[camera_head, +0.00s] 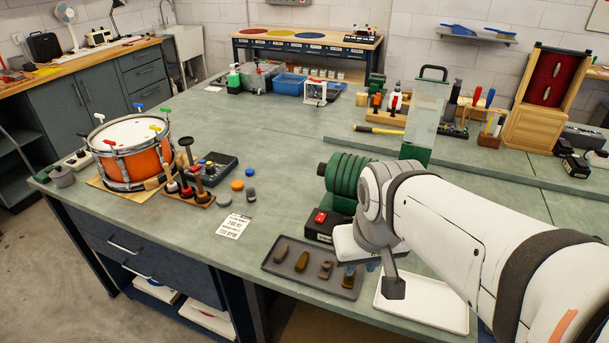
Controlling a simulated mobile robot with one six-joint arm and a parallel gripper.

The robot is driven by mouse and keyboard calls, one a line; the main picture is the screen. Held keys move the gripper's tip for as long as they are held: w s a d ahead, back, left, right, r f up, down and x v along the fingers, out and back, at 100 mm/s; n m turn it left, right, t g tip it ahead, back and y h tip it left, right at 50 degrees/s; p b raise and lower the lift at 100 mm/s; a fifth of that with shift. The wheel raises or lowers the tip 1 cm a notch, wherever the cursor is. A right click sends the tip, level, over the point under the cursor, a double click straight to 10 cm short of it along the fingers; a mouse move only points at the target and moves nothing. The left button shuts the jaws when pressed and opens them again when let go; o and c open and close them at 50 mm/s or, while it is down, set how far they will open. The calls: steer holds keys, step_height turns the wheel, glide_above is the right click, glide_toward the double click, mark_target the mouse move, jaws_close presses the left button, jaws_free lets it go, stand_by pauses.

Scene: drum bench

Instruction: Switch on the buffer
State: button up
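The buffer (345,177) is a green, ribbed machine on the bench, just left of my arm's wrist. A black box (318,232) with a red switch (320,216) sits at its front. I cannot tell the switch's position at this size. My gripper (385,284) is at the end of the white arm, close to the right of the switch box and above the bench front. A dark finger-like part points down. The rest of the gripper is hidden or unclear, so its opening does not show. My wrist hides the buffer's right side.
A dark tray (270,265) with several small brown pieces lies in front of the switch box. A white tray (440,308) lies below my arm. A printed card (233,226) and an orange drum (133,153) are to the left. A clear upright guard (424,115) stands behind the buffer.

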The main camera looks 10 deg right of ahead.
steer(key=w+r+n, duration=0.1)
steer(key=w, duration=0.2)
steer(key=w+r+n, duration=0.1)
steer(key=w, duration=0.2)
steer(key=w+r+n+g+p, duration=0.1)
steer(key=w, duration=0.1)
steer(key=shift+w+a+r, duration=0.1)
steer(key=shift+w+r, duration=0.05)
steer(key=shift+w, duration=0.25)
jaws_close()
steer(key=w+f+n+g+p, duration=0.1)
steer(key=w+n, duration=0.3)
steer(key=w, duration=0.7)
steer(key=w+f+n+g+p, duration=0.2)
steer(key=w+f+n, duration=0.2)
steer(key=w, duration=0.8)
steer(key=shift+a+n+y, duration=0.15)
steer(key=shift+n+y, duration=0.15)
steer(key=shift+n, duration=0.1)
steer(key=shift+f, duration=0.1)
